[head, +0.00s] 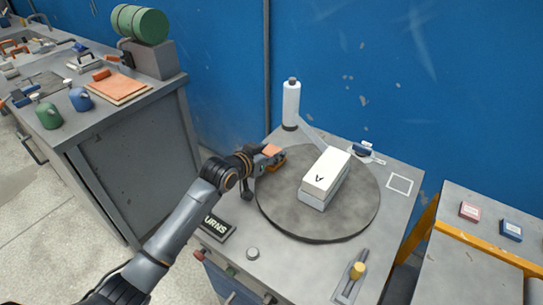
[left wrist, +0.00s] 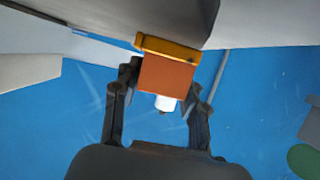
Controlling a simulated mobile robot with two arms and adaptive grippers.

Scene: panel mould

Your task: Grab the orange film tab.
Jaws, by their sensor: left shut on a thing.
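The orange film tab (head: 271,150) is at the left rim of the round grey turntable (head: 335,222). My left gripper (head: 262,161) is at the tab and shut on it. In the left wrist view the tab (left wrist: 165,75) is an orange square between the two dark fingers of the left gripper (left wrist: 160,98), with a yellow-orange bar along its far edge. My right gripper is not in view.
A yellow-knobbed slider (head: 357,270) and a dark label plate (head: 216,226) are on the bench front. A tool bench (head: 120,120) stands at left, a blue wall (head: 400,80) behind.

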